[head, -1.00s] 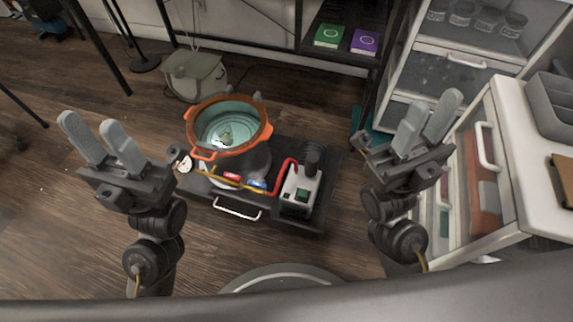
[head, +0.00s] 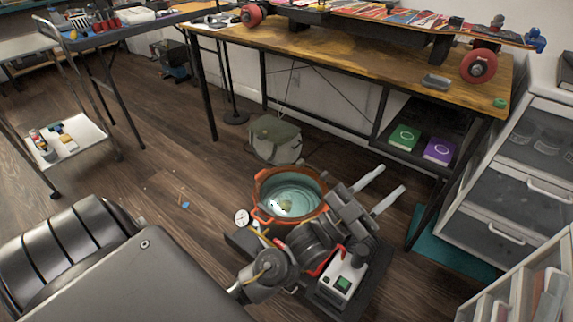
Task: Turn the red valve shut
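The red valve (head: 281,245) shows only as a small red patch just below the orange-rimmed pot (head: 262,196), mostly covered by my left arm. My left gripper (head: 393,178) reaches across from the lower left, its two fingers apart and empty, pointing up and right beyond the pot. Its wrist hangs in front of the valve line, so the blue valve is hidden. A white round gauge (head: 241,217) shows at the left end of the line. A white pump box with a green switch (head: 343,284) stands at the right. My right gripper is out of view.
A wooden workbench (head: 370,60) with a skateboard on top stands behind. Green (head: 404,138) and purple (head: 439,151) boxes sit on the bench's lower shelf. Drawers (head: 508,198) stand at right. Floor left of the pot is mostly clear.

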